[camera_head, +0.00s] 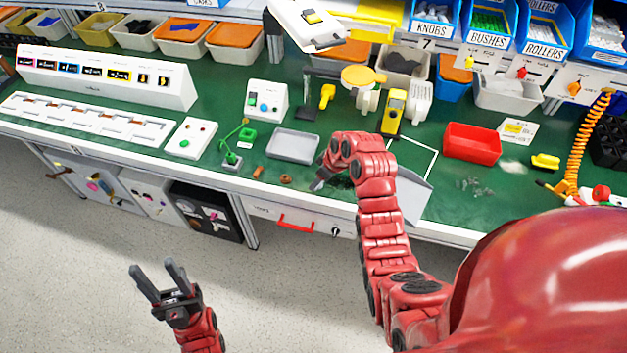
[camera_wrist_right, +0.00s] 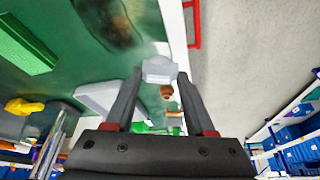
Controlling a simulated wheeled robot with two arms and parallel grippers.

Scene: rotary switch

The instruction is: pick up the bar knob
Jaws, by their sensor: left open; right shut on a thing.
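In the right wrist view, a small light grey piece (camera_wrist_right: 159,70), which looks like the bar knob, sits between the fingertips of my right gripper (camera_wrist_right: 157,78). Both fingers touch its sides. In the head view my right gripper (camera_head: 322,181) is low at the front edge of the green bench, right of the grey tray; the piece is too small and covered to make out there. My left gripper (camera_head: 160,278) is open and empty, over the floor in front of the bench.
A grey tray (camera_head: 293,145) lies left of my right gripper. A small brown ring (camera_head: 286,180) and an orange-brown piece (camera_head: 258,172) lie near the bench edge. A red bin (camera_head: 472,143) stands to the right. The drawer with a red handle (camera_head: 296,221) is below.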

